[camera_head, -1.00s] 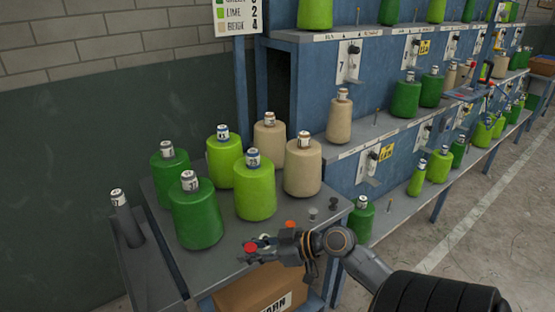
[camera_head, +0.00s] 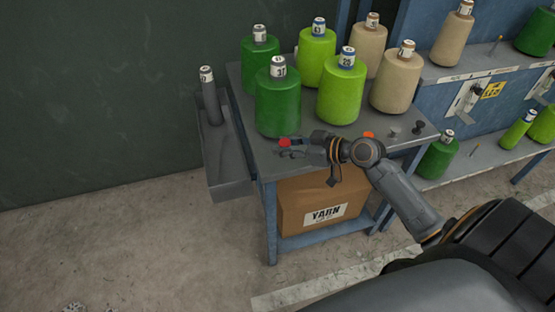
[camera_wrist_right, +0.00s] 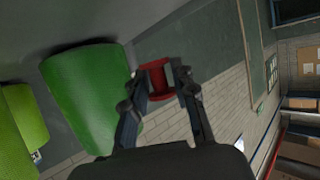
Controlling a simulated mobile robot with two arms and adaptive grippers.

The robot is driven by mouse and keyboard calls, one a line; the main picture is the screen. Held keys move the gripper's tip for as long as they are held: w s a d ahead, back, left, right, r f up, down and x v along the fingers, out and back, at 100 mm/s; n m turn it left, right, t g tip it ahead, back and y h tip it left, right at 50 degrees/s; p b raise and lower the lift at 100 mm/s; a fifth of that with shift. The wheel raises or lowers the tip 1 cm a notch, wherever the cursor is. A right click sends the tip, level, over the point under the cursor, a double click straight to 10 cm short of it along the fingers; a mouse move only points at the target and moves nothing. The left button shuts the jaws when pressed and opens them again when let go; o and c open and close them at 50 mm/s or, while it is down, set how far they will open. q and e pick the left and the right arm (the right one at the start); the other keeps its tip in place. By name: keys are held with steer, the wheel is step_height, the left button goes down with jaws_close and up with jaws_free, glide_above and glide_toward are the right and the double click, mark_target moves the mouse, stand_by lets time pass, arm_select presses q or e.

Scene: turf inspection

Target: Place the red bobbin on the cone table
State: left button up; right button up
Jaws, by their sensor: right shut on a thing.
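The small red bobbin (camera_head: 285,142) is at the fingertips of my right gripper (camera_head: 290,149). In the right wrist view the red bobbin (camera_wrist_right: 155,79) sits between the two fingers of the right gripper (camera_wrist_right: 162,84), which is shut on it. The cone table (camera_head: 405,141) is a grey top on blue legs. In the head view the bobbin shows in front of the base of the nearest dark green cone (camera_head: 278,104), near the table's front edge. I cannot tell its height above the top. My left gripper is not in view.
Lime green cones (camera_head: 342,92) and beige cones (camera_head: 396,84) crowd the table's back. An orange piece (camera_head: 368,134) and small grey pieces (camera_head: 394,132) lie right of my gripper. A yarn carton (camera_head: 325,197) is underneath. A grey tray with a peg (camera_head: 210,100) adjoins the left side.

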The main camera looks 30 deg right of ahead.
mark_target(277, 164)
steer(key=f, duration=0.1)
steer(key=w+a+f, duration=0.1)
steer(key=shift+w+a+f+b, duration=0.2)
steer(key=shift+a+f+b, duration=0.1)
steer(key=shift+f+b, duration=0.1)
step_height(277, 164, down, 3)
steer(key=shift+w+f+b, duration=0.1)
steer(key=shift+b, duration=1)
steer(key=o, duration=0.9)
steer(key=shift+o, duration=0.2)
steer(key=b+v, duration=0.1)
steer(key=v, duration=1.1)
